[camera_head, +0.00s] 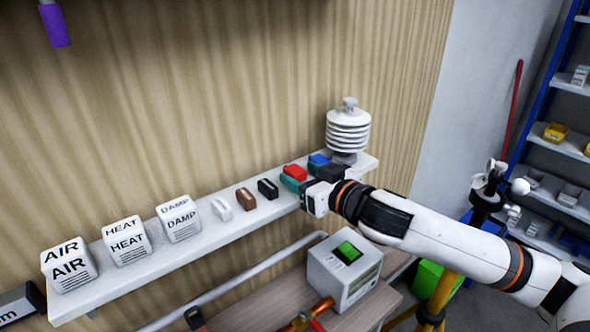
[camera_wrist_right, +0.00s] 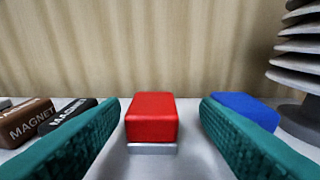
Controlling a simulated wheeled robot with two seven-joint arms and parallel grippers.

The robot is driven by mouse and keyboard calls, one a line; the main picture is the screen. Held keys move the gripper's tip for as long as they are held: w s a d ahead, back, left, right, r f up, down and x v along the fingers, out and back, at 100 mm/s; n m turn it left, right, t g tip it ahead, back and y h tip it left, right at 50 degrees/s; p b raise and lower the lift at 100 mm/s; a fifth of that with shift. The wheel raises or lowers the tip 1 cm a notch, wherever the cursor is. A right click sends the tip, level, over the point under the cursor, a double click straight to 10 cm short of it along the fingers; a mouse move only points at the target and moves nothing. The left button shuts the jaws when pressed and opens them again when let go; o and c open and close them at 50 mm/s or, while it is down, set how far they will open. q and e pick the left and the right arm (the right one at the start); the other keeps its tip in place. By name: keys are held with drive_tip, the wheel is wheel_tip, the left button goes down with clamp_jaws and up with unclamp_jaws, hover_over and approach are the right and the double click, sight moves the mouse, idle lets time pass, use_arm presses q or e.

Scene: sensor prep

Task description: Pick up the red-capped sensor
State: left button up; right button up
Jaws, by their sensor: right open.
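The red-capped sensor (camera_head: 295,172) stands on the white wall shelf (camera_head: 226,233), toward its right end. In the right wrist view the red cap (camera_wrist_right: 152,116) sits on a pale base, between the two teal finger pads and apart from both. My right gripper (camera_wrist_right: 158,135) is open around it, reaching in from the front. In the head view the right gripper (camera_head: 306,184) hides part of the sensor's surroundings. My left gripper is not in view.
A blue-capped piece (camera_wrist_right: 244,108) stands just right of the right finger, before a white louvred shield (camera_head: 348,130). Left are black (camera_head: 268,188) and brown (camera_head: 245,197) magnets, a white block (camera_head: 222,209) and labelled boxes (camera_head: 128,241). A meter (camera_head: 345,268) stands below.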

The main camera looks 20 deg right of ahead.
sight(289, 169)
drive_tip(key=x, duration=0.2)
drive_tip(key=p+x, duration=0.1)
drive_tip(key=x, duration=0.1)
drive_tip(key=shift+s+a+r+p, duration=0.1)
drive_tip(key=shift+a+r+p, duration=0.05)
drive_tip(key=shift+a+p, duration=0.15)
drive_tip(key=shift+w, duration=0.25)
drive_tip(key=shift+s, duration=0.15)
drive_tip(key=shift+c, duration=0.7)
drive_tip(key=c, duration=0.9)
drive_tip(key=shift+c, duration=0.2)
